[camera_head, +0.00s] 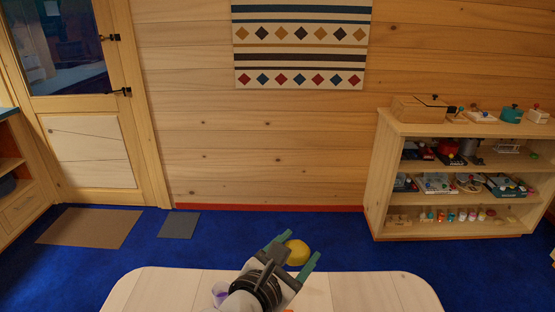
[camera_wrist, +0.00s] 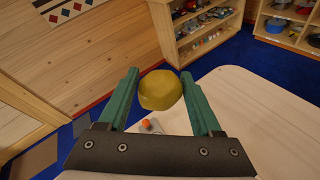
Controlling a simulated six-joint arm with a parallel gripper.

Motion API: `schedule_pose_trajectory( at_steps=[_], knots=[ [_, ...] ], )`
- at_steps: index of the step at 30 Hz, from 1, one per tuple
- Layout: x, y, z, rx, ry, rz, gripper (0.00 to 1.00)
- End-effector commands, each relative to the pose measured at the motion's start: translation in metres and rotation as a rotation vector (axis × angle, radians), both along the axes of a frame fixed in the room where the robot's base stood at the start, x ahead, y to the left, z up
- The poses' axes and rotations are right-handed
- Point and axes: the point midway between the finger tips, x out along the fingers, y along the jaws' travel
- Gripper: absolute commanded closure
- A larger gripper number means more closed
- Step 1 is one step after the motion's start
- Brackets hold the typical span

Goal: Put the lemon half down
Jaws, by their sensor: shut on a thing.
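The yellow lemon half (camera_head: 298,252) is held between the green fingers of my gripper (camera_head: 294,259) in the head view. In the wrist view the lemon half (camera_wrist: 160,91) sits between the fingertips of my gripper (camera_wrist: 163,85). My gripper is shut on it. The lemon half appears raised near the far edge of the pale table (camera_head: 380,288); its exact height is hard to tell.
A purple-tinted cup-like thing (camera_head: 220,293) stands on the table left of my wrist. A small orange thing (camera_wrist: 146,123) shows below the lemon half in the wrist view. The table's right side is clear.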

Motion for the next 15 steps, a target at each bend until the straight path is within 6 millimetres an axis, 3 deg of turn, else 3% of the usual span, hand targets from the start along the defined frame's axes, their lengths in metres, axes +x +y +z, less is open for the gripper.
schedule_pose_trajectory(
  at_steps=[1,3,6,10,15],
  knots=[
    [-0.012,0.019,-0.024,-0.009,0.008,-0.030,0.89],
    [-0.033,0.035,-0.050,-0.007,0.004,-0.092,0.89],
    [-0.062,0.049,-0.072,-0.003,-0.001,-0.158,0.89],
    [-0.083,0.055,-0.083,0.002,-0.003,-0.194,0.89],
    [-0.086,0.055,-0.084,0.003,-0.003,-0.202,0.89]
  ],
)
